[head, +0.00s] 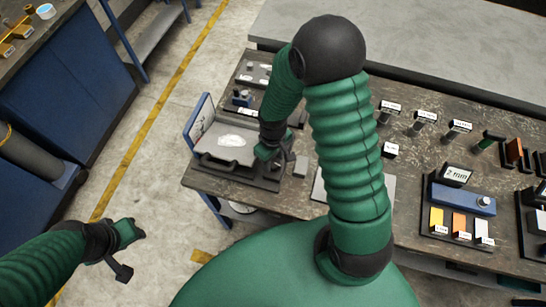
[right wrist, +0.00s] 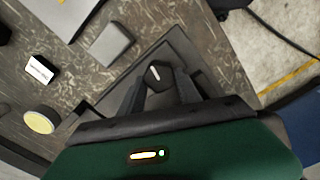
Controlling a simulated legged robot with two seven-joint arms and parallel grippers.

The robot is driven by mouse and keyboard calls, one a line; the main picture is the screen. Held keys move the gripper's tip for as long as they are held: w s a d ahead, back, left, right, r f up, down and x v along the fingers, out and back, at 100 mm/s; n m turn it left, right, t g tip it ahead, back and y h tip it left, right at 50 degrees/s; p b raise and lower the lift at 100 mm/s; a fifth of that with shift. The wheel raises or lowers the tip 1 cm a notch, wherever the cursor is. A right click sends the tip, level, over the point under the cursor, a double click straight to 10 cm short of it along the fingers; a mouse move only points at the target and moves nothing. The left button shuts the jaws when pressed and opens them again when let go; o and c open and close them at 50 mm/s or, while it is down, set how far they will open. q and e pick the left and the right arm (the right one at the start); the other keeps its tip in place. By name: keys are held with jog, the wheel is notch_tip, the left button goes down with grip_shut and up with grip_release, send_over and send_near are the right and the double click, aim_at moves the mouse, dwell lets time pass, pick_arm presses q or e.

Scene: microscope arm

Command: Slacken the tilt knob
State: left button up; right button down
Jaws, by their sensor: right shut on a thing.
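The tilt knob (right wrist: 154,73) is a small dark round knob with a white pointer mark. In the right wrist view it sits between the fingertips of my right gripper (right wrist: 158,82), which is shut on it. In the head view this gripper (head: 275,155) is at the right side of a dark-based device (head: 230,170) on the bench, and the fingers and arm hide the knob there. My left gripper (head: 128,250) hangs over the floor at lower left, away from the bench, and its jaw opening is unclear.
A blue-edged panel (head: 197,122) stands at the device's left. A grey block (head: 300,166) lies just right of the right gripper, and it also shows in the right wrist view (right wrist: 110,44). Labelled posts and a blue-boxed station (head: 462,199) fill the bench's right side.

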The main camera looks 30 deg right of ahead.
aim_at(273, 161)
jog(key=shift+w+r+n, duration=0.1)
jog(key=shift+w+n, duration=0.05)
jog(key=shift+n, duration=0.15)
jog(key=c, duration=0.8)
grip_release()
jog(key=shift+c, duration=0.2)
notch_tip(273, 161, up, 17)
jog(key=p, duration=0.1)
jog(key=shift+f, duration=0.2)
jog(key=s+a+f+m+t, duration=0.2)
jog(key=s+a+m, duration=0.1)
jog(key=s+a, duration=0.1)
jog(key=shift+s+a+f+t, duration=0.15)
jog(key=shift+s+f+t, duration=0.15)
jog(key=shift+s, duration=0.2)
